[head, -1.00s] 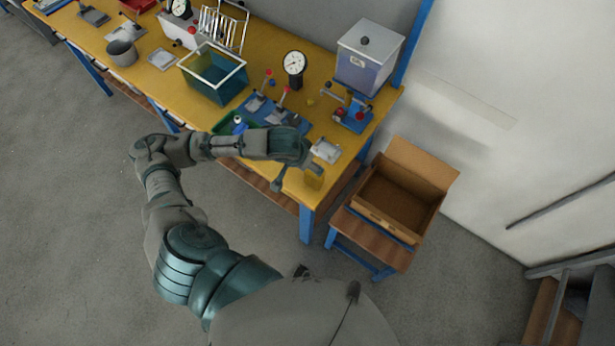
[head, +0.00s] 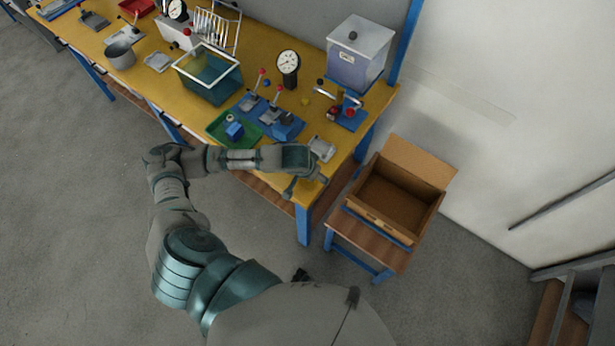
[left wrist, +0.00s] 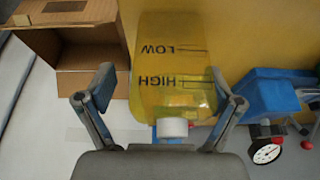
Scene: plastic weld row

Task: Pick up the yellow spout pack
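The yellow spout pack (left wrist: 168,62), a see-through yellow pouch with LOW and HIGH marks and a white cap (left wrist: 172,128), fills the middle of the left wrist view. Its cap end points toward my palm. My left gripper (left wrist: 165,88) is open, with one finger on each side of the pack. A gap shows between the left finger and the pack; the right finger is closer to it. In the head view my left gripper (head: 306,187) is at the near right corner of the yellow table, and the pack is mostly hidden there. My right gripper is not in view.
An open cardboard box (head: 397,199) stands on a low wooden stand right of the yellow table (head: 205,112). A blue fixture with red knobs (head: 347,113), a dial gauge (head: 288,65), a green tray (head: 221,136) and a silver plate (head: 322,149) are on the table nearby.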

